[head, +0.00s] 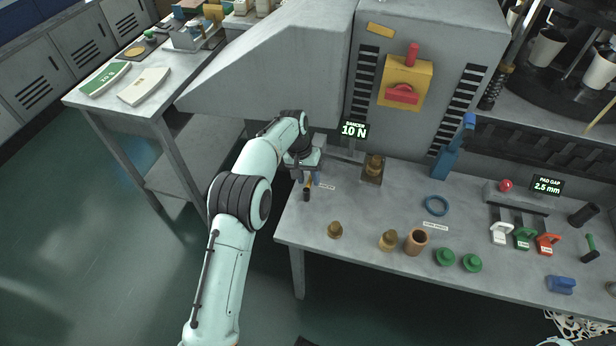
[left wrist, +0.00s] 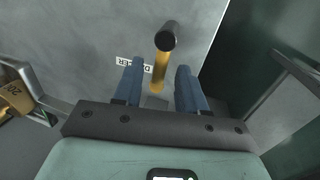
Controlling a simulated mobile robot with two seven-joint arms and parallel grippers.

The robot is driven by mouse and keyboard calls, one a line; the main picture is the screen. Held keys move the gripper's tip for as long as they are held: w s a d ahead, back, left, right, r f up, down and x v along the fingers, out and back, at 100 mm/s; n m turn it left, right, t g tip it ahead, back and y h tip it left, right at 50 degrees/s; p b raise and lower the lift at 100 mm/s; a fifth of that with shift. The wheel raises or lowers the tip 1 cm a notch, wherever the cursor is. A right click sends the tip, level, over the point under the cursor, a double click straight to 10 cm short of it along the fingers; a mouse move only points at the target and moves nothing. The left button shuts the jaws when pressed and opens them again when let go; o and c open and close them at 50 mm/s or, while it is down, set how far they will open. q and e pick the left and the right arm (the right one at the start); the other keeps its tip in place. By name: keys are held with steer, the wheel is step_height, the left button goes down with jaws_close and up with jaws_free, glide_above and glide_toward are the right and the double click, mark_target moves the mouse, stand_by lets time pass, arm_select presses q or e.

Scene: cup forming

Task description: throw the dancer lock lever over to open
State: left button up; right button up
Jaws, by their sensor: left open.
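The dancer lock lever (left wrist: 161,66) is a yellow bar with a black round knob, seen nearly end-on in the left wrist view. My left gripper (left wrist: 158,84) is open, with its two blue fingers on either side of the yellow bar. A gap shows on each side, so the fingers do not visibly grip it. The knob sticks out beyond the fingertips. In the head view the lever (head: 307,188) is small at the bench's left end, under my left gripper (head: 311,178), which partly hides it. My right gripper is out of view.
A display reading 10 N (head: 354,130) stands behind the gripper. The floor left of the bench is clear.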

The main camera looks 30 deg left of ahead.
arm_select(q)
jaws_close()
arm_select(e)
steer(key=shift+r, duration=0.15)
